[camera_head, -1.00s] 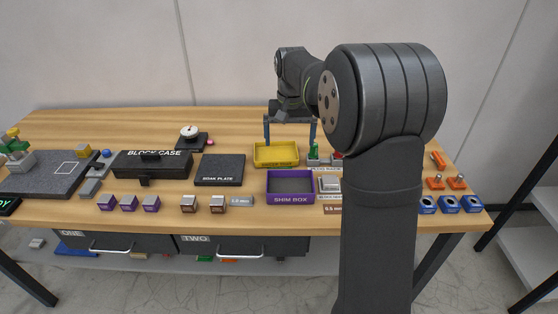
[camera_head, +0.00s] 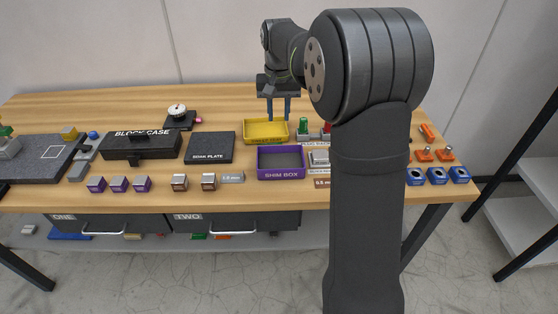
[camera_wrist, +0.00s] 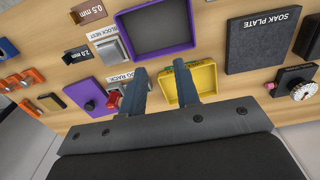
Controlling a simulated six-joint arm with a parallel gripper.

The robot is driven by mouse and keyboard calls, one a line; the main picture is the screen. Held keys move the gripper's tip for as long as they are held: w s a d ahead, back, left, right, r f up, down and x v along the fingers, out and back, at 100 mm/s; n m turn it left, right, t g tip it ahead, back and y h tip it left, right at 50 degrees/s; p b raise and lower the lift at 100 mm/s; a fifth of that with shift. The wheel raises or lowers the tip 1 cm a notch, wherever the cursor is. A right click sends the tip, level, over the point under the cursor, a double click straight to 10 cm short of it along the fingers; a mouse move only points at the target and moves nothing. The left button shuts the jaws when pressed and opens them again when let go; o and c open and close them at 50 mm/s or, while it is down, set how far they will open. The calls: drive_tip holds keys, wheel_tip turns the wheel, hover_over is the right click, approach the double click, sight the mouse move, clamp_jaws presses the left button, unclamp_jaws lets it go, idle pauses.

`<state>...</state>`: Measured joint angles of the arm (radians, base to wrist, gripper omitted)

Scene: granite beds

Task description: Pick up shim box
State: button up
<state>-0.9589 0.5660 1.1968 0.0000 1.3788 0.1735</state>
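The shim box (camera_head: 281,174) is a purple open-topped tray with a dark inside, near the table's front edge, right of centre in the head view. Its label reads SHIM BOX. In the wrist view the shim box (camera_wrist: 155,30) lies at the top, beyond my fingertips, and looks empty. My gripper (camera_head: 279,118) is open and empty, fingers pointing down, over the back of the yellow tray (camera_head: 265,140), behind the shim box. In the wrist view my gripper (camera_wrist: 161,72) shows its two fingers apart, the right one overlapping the yellow tray.
The soak plate (camera_head: 210,148) lies left of the shim box. A grey block on a labelled rest (camera_head: 320,158) stands close to its right. Green and red plugs (camera_head: 303,126) stand by the yellow tray. Small metal blocks (camera_head: 209,182) and a 1.0 mm tag sit in front left.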

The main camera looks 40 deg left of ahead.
drive_tip(key=n+t+h, duration=0.3)
drive_tip(key=n, duration=1.5)
approach(281, 170)
drive_tip(key=x, duration=0.5)
drive_tip(key=shift+s+a+f, duration=0.1)
drive_tip(key=shift+a, duration=0.15)
drive_tip(key=shift+x, duration=2.65)
drive_tip(key=shift+d, duration=0.15)
clamp_jaws()
